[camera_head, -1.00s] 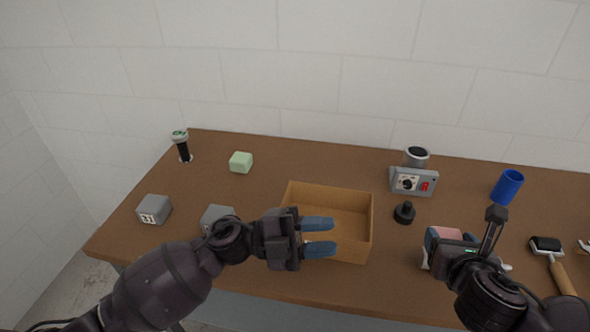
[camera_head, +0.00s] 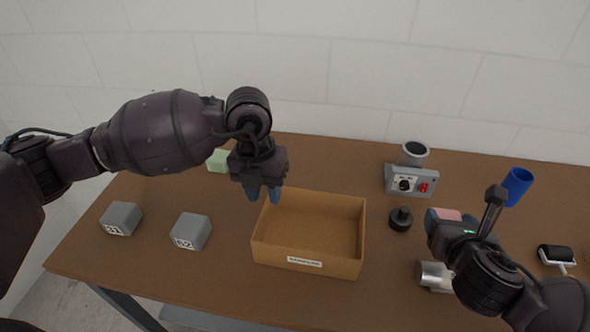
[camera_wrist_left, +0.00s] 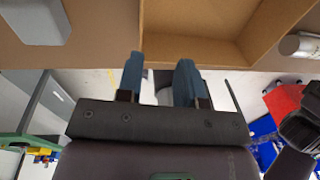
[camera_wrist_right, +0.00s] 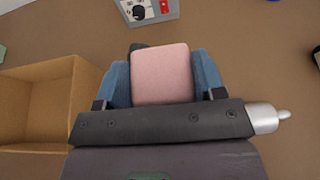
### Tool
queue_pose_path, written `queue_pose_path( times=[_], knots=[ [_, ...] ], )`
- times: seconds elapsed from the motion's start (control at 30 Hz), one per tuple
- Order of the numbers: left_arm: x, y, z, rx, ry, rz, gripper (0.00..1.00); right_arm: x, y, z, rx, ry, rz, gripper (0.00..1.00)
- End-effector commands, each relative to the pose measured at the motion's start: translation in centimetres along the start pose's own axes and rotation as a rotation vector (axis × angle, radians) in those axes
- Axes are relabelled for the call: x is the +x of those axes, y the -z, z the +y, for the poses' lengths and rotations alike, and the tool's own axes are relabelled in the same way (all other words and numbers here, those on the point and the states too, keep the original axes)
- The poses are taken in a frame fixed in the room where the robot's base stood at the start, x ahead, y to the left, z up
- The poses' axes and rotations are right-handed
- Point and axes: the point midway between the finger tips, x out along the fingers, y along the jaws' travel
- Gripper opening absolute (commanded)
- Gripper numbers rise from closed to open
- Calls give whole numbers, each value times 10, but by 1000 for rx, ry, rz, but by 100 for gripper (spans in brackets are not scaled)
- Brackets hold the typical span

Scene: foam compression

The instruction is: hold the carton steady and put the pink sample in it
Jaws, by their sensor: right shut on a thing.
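The open brown carton (camera_head: 308,262) stands on the table, with a white label on its front wall. It looks empty. My left gripper (camera_head: 263,194) points down at the carton's back left corner, fingers apart with nothing seen between them; I cannot tell whether they touch the wall. The left wrist view shows the carton (camera_wrist_left: 195,48) beyond the blue fingers (camera_wrist_left: 160,82). My right gripper (camera_wrist_right: 163,82) is shut on the pink sample (camera_wrist_right: 161,72), to the right of the carton. In the head view the sample (camera_head: 447,214) is mostly hidden by that gripper.
Grey blocks (camera_head: 120,218) and (camera_head: 190,231) stand left of the carton, and a green block (camera_head: 218,160) is behind. A grey device (camera_head: 411,181), black knob (camera_head: 401,219), metal cylinder (camera_head: 432,276), blue cup (camera_head: 517,185) and roller (camera_head: 556,254) are on the right.

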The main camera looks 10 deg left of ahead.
Motion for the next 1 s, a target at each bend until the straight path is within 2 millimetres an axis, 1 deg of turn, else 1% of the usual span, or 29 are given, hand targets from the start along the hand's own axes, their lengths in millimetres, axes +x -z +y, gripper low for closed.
queue_pose_path(
  times=[0.03, 0.17, 0.47, 0.57, 0.67, 0.73, 0.8, 0.9, 1.0],
  knots=[
    [-4, -4, 6, -10, -38, -21, 34, 0, 1, 0, 0, 0, 0, 41],
    [-10, -10, 14, -28, -94, -51, 34, 0, 1, 0, 0, 1, 1, 41],
    [-11, -11, 16, -32, -104, -57, 34, 1, -1, 0, -1, 0, -18, 41],
    [-11, -11, 16, -32, -103, -56, 34, 3, -19, 15, -4, -18, -63, 41],
    [-11, -11, 16, -32, -102, -56, 34, 15, -44, 31, -4, -22, -100, 41],
    [-11, -11, 16, -32, -102, -56, 34, 24, -65, 45, -17, -52, -120, 41],
    [-11, -11, 16, -32, -102, -56, 34, 31, -85, 62, -37, -106, -135, 41],
    [-11, -11, 16, -31, -102, -56, 34, 37, -108, 84, -69, -194, -151, 41],
    [-11, -11, 16, -31, -102, -56, 34, 38, -126, 106, -100, -287, -164, 41]
  ],
)
